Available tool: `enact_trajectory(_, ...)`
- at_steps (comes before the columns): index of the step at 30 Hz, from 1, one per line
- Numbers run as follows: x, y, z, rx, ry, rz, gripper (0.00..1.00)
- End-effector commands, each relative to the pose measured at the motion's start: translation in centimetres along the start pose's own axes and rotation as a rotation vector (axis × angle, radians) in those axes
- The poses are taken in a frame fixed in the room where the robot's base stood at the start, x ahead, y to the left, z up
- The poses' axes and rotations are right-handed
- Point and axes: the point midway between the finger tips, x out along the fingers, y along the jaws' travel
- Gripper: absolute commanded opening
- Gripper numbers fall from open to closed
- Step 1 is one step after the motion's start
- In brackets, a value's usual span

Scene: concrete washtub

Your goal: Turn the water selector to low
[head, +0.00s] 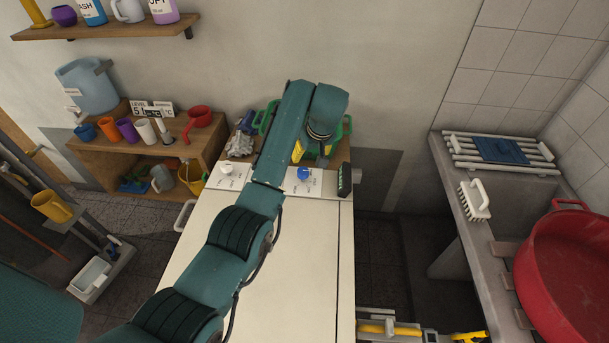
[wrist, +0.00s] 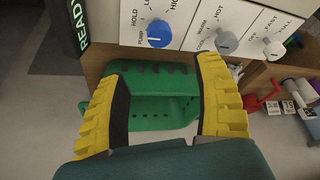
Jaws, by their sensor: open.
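The blue knob (head: 303,173) sits on the white control panel (head: 325,186) at the far end of the washer top. My gripper (wrist: 162,70) is open and empty, with yellow ribbed fingers apart. The blue knob appears beyond the fingertips, and no contact shows. In the head view my arm hides most of the gripper (head: 298,151).
A grey knob (wrist: 226,42) and another pale knob (wrist: 273,48) sit beside the blue one on the panel. A green basket (wrist: 150,100) lies behind the panel. A dark READY block (head: 344,180) stands at the panel's right end. The white top is mostly clear.

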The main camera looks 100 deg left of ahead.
Motion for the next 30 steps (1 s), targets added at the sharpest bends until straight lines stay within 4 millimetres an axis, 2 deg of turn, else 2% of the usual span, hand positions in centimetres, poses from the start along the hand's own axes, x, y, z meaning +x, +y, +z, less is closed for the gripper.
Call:
enact_trajectory(1, 1.6, -0.1, 0.2, 0.0, -0.003, -0.003, 0.68)
enact_trajectory(9, 8.2, 0.0, 0.2, 0.0, -0.002, -0.002, 0.68)
enact_trajectory(15, 11.8, 0.0, 0.1, 0.0, 0.0, 0.0, 0.68)
enact_trajectory(19, 12.8, 0.1, 0.1, 0.001, 0.001, 0.001, 0.68)
enact_trajectory(27, 12.8, 0.0, 0.1, 0.001, 0.0, 0.001, 0.69)
enact_trajectory(30, 12.8, 0.0, 0.1, 0.001, 0.0, 0.001, 0.49)
